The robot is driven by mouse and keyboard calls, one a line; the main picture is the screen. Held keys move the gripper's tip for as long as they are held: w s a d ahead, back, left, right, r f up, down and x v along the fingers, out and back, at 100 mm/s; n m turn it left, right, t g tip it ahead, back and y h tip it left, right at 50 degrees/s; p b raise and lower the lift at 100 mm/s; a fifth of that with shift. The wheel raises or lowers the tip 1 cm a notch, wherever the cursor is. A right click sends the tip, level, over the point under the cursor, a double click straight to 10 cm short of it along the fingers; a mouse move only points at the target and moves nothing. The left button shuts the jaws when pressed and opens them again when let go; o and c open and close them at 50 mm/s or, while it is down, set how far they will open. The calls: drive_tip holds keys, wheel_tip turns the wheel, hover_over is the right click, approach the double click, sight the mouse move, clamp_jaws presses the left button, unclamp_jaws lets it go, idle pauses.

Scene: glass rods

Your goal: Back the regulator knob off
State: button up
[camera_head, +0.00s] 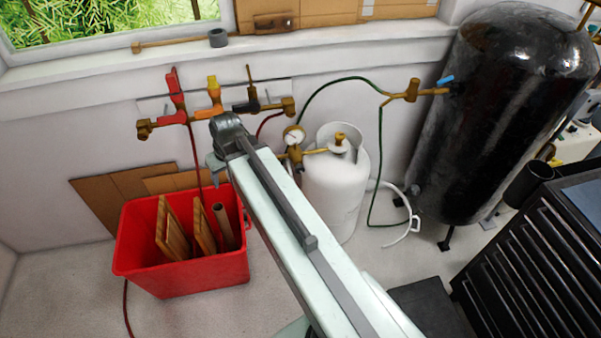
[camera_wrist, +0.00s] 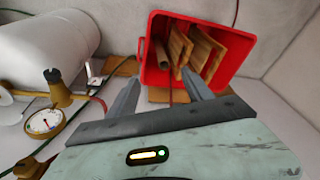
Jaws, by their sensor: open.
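The regulator is brass with a round white gauge (camera_head: 293,135), mounted beside the white propane tank (camera_head: 332,192). In the wrist view the gauge (camera_wrist: 42,122) is at the left, next to a brass, bell-shaped part with a dark tip, which looks like the regulator knob (camera_wrist: 60,90). My gripper (camera_wrist: 160,76) is open and empty. Its two fingers point toward the red bin (camera_wrist: 157,78), with the regulator off to their left and apart from them. In the head view my arm's end is left of the regulator, and the fingers are mostly hidden.
The red bin (camera_head: 180,283) holds wooden boards and a tube. Red, orange and dark valves (camera_head: 214,95) line a wall manifold above it. A green hose (camera_head: 379,150) runs to the large black tank (camera_head: 490,110). A black drawer cabinet (camera_head: 530,255) stands at right.

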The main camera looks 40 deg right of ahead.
drive_tip(key=w+d+f+m+t+b, duration=0.25)
drive_tip(key=d+f+b, duration=0.2)
drive_tip(key=d, duration=0.75)
drive_tip(key=m+h+b, duration=0.1)
drive_tip(key=m+b, duration=0.2)
drive_tip(key=b, duration=0.1)
approach(301, 170)
drive_tip(key=w+f, duration=0.1)
drive_tip(key=shift+n+g, duration=0.25)
drive_tip(key=b+x, duration=0.7)
drive_tip(key=x, duration=0.1)
drive_tip(key=shift+a, duration=0.1)
drive_tip(key=shift+r, duration=0.1)
drive_tip(key=shift+h, duration=0.3)
clamp_jaws()
